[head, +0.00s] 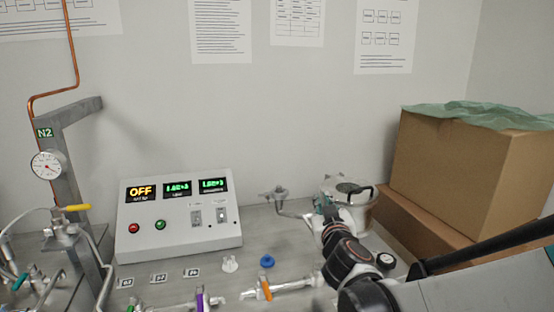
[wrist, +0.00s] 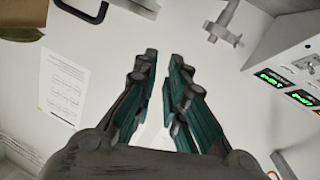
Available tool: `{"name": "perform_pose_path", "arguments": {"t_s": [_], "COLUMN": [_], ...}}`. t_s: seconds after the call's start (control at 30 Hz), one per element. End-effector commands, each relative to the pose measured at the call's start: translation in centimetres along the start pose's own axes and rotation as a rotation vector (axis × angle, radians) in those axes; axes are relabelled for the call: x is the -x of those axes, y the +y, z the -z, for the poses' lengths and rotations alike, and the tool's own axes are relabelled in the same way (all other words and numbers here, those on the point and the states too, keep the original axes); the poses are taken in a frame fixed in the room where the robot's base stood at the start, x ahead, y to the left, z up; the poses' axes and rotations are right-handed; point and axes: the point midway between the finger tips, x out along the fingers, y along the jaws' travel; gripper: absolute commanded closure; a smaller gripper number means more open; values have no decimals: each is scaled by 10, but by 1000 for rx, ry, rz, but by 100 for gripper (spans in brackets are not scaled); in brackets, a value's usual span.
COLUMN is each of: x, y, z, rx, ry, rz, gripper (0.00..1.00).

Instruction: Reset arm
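My arm enters the head view from the lower right and reaches toward the wall. My gripper (head: 326,203) is in front of a metal vessel (head: 362,216) and partly covers it. In the wrist view my gripper (wrist: 164,56) shows two dark fingers with green inner pads. The fingertips are apart, with a narrow gap and nothing between them. The pale wall lies beyond the gap. Whether the gripper touches the vessel cannot be told.
A control box (head: 180,240) reading OFF stands left of the arm. Cardboard boxes (head: 468,173) under green plastic stand at right. Valves with purple (head: 200,300) and orange (head: 265,288) handles are in front. A gauge (head: 47,165) and copper pipe are at left. The space above the bench centre is clear.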

Motion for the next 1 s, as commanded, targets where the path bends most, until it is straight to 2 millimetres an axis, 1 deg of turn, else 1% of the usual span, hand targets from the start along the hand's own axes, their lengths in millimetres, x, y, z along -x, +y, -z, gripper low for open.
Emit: {"name": "perform_pose_path", "arguments": {"t_s": [0.03, 0.1, 0.17, 0.2, 0.27, 0.3, 0.37, 0.43, 0.53, 0.63, 0.7, 0.8, 0.9, 1.0], "x": [12, 26, 41, 51, 67, 78, 96, 118, 151, 186, 210, 241, 265, 280], "y": [17, 36, 50, 59, 70, 76, 84, 90, 93, 90, 85, 75, 64, 57], "z": [-1, -5, -10, -14, -22, -27, -36, -47, -64, -82, -94, -108, -117, -122], "rx": [-12, -26, -38, -47, -58, -67, -79, -93, -115, -137, -152, -171, -186, -195], "ry": [-37, -94, -146, -183, -240, -278, -337, -407, -508, -606, -671, -748, -803, -835], "rz": [-34, -73, -100, -116, -134, -143, -152, -154, -142, -111, -79, -26, 24, 61], "gripper": [88, 88, 88, 88, 88, 88, 88, 88, 88, 88, 88, 88, 88, 88]}}
